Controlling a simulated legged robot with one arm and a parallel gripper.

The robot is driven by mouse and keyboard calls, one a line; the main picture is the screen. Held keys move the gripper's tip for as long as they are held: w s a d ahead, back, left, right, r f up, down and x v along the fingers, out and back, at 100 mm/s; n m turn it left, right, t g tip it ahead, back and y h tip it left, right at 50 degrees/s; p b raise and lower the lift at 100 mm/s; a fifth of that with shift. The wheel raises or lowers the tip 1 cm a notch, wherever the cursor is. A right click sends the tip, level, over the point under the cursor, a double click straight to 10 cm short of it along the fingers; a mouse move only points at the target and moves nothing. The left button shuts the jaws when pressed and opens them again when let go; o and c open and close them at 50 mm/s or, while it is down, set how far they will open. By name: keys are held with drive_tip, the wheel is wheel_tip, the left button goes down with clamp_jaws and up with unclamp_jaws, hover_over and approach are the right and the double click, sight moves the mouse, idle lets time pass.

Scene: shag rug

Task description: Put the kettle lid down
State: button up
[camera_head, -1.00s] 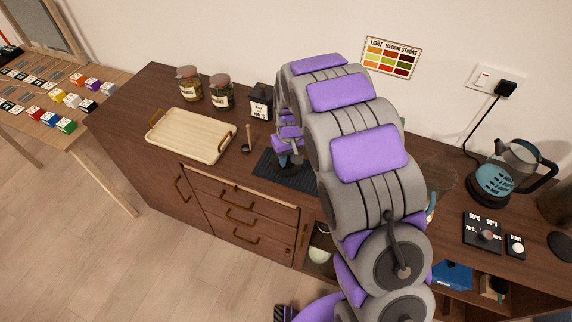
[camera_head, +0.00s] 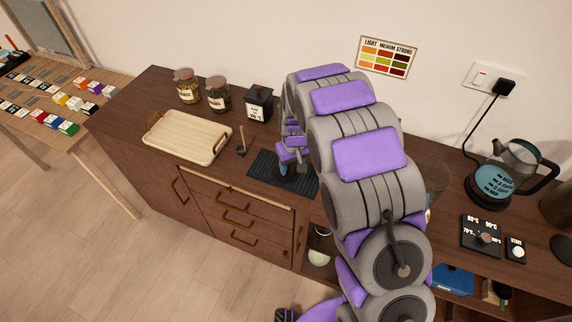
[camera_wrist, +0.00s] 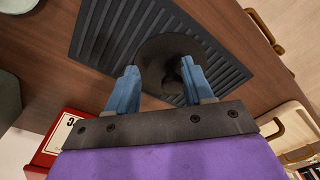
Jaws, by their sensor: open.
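A dark round lid (camera_wrist: 150,50) with a knob lies on the black ribbed mat (camera_wrist: 103,38) in the wrist view. My gripper (camera_wrist: 159,68) is open, with its blue fingers apart on either side of the knob. I cannot tell whether a finger touches it. In the head view my gripper (camera_head: 285,168) is low over the mat (camera_head: 262,167), and my arm hides the lid. The glass kettle (camera_head: 493,181) stands on its base at the right of the counter.
A cream tray (camera_head: 187,137), a dark scoop (camera_head: 241,150), two jars (camera_head: 217,97) and a black canister (camera_head: 258,104) are left of the mat. A control panel (camera_head: 482,237) lies before the kettle. A red-edged box (camera_wrist: 65,135) shows in the wrist view.

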sight(293, 173)
drive_tip(key=shift+d, duration=0.15)
drive_tip(key=a+r+p, duration=0.1)
drive_tip(key=a+r, duration=0.2)
drive_tip(key=shift+d+r+p, duration=0.5)
drive_tip(key=shift+r+p, duration=0.35)
drive_tip(key=shift+r, duration=3.65)
drive_tip(key=s+d+r+m, duration=0.1)
drive_tip(key=s+d+r, duration=0.3)
drive_tip(key=s+d, duration=0.25)
drive_tip(key=s+d+r+m, duration=0.1)
drive_tip(key=s+d+r, duration=0.4)
drive_tip(key=s, duration=0.2)
drive_tip(key=s+d+r+m+g, duration=0.1)
drive_tip(key=s+d, duration=0.1)
drive_tip(key=s, duration=1)
drive_tip(key=s+d+r+m+g, duration=0.1)
drive_tip(key=s+d+m, duration=0.1)
drive_tip(key=s, duration=1.1)
drive_tip(key=shift+s+r+h, duration=0.15)
drive_tip(key=shift+r+h, duration=0.15)
